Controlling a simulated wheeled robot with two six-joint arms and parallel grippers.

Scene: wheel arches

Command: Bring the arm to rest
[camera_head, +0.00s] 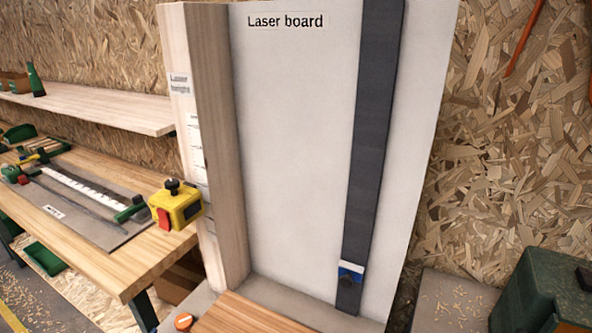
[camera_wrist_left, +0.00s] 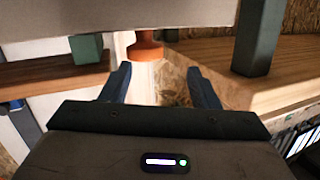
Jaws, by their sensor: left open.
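My left gripper (camera_wrist_left: 159,78) shows in the left wrist view with its two dark fingers spread apart. No object sits between the fingers. An orange round knob-like piece (camera_wrist_left: 146,50) lies just beyond the fingertips, under a pale grey surface (camera_wrist_left: 190,12); I cannot tell whether a finger touches it. Neither arm shows in the head view, and my right gripper is in no view.
The Laser board (camera_head: 290,130) stands ahead, with a dark vertical strip (camera_head: 372,130) and a yellow device (camera_head: 183,208) at its left post. A workbench (camera_head: 125,262) with tools and a shelf (camera_head: 95,106) are at left. A green case (camera_head: 545,290) is at lower right.

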